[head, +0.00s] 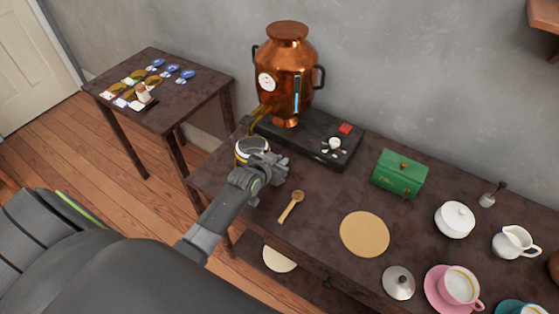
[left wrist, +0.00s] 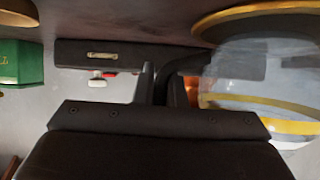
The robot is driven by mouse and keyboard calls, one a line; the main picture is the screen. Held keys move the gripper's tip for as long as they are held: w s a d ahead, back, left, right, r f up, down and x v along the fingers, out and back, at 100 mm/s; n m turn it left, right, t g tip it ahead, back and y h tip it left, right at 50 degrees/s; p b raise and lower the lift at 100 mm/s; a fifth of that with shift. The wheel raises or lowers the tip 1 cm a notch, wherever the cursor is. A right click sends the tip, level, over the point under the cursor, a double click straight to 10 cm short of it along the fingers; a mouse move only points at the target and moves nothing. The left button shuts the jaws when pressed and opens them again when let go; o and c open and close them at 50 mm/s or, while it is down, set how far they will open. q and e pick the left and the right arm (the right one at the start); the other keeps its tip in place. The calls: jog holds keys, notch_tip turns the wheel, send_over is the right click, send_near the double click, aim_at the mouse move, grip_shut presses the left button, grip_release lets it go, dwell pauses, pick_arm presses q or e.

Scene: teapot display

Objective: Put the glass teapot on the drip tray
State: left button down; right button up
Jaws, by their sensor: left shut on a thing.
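The glass teapot (head: 253,150), clear with gold bands, is at the left end of the dark table, below and in front of the copper urn's tap (head: 262,112). My left gripper (head: 268,165) is shut on its handle side. In the left wrist view, which looks upside down, the teapot (left wrist: 255,75) is at the right beside the fingers (left wrist: 165,85). A gold-rimmed edge (left wrist: 250,14) lies along the teapot's lower end there; I cannot tell whether it is the teapot's base or the drip tray. No drip tray shows clearly in the head view. My right gripper is out of view.
The copper urn (head: 286,70) stands on a black base (head: 315,140) behind the teapot. A wooden spoon (head: 291,206), round tan mat (head: 364,234), green box (head: 400,174) and white crockery (head: 455,220) lie to the right. A smaller side table (head: 190,100) stands left, across a gap.

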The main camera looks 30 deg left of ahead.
pick_arm(q)
jog(key=shift+w+f, duration=0.1)
jog(key=shift+f, duration=0.1)
jog(key=c, duration=1.5)
grip_release()
jog(key=shift+r, duration=0.2)
jog(key=v, duration=1.2)
